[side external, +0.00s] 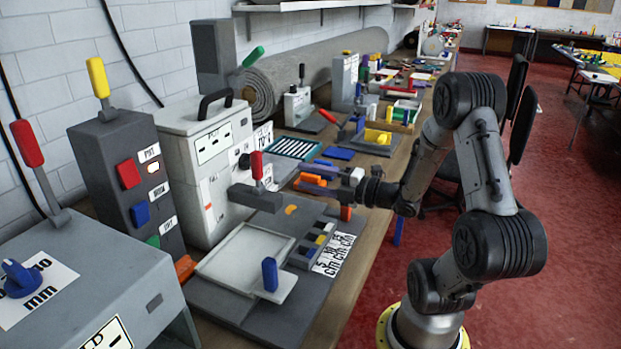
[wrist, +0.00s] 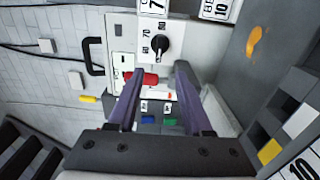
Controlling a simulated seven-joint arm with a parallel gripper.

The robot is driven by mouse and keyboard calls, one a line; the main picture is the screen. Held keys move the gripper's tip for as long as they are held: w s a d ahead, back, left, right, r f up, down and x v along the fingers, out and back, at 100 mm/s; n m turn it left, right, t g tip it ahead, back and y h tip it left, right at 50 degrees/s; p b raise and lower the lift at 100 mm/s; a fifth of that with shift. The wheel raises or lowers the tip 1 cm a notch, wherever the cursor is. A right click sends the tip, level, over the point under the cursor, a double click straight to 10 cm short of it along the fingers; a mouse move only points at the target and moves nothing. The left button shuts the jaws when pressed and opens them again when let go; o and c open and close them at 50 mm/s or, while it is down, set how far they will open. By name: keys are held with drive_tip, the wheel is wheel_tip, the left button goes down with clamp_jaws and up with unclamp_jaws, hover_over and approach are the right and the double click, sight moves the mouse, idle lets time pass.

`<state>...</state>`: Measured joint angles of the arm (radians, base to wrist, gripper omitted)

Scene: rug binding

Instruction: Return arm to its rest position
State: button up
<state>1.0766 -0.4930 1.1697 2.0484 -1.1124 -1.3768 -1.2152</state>
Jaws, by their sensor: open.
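My gripper (side external: 305,178) has purple fingers and reaches over the bench from the right in the side view. It is beside the red-handled lever (side external: 257,166) on the grey clamp machine. In the wrist view, the two fingers of my gripper (wrist: 160,72) stand wide apart with nothing held between them. A red part (wrist: 148,78) shows beyond the gap; I cannot tell whether it touches a finger. My arm is bent, with its base at the right of the bench.
A white box (side external: 211,165) with a black dial (wrist: 160,45) stands behind the clamp. A dark button box (side external: 127,185) is to its left. A white tray (side external: 246,258) with a blue handle lies in front. A rolled grey rug (side external: 310,68) lies behind. Open red floor (side external: 575,220) is at right.

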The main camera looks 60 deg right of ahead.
idle(0.3)
drive_tip(key=w+a+r+m, duration=0.1)
drive_tip(key=w+a+r, duration=0.1)
drive_tip(key=a+r, duration=0.55)
drive_tip(key=w+a+r+m, duration=0.1)
drive_tip(key=w+a+r, duration=0.2)
drive_tip(key=a+r, duration=0.45)
drive_tip(key=s+a+f+m+g, duration=0.1)
drive_tip(key=s+f+m+g, duration=0.4)
drive_tip(key=s+m, duration=0.3)
drive_tip(key=s+a+f+m+g, duration=0.1)
drive_tip(key=s+f+m+g, duration=0.5)
drive_tip(key=s, duration=0.6)
drive_tip(key=shift+f+m+g, duration=0.2)
drive_tip(key=shift+m+g, duration=0.5)
drive_tip(key=shift+m, duration=0.4)
drive_tip(key=shift+c, duration=0.2)
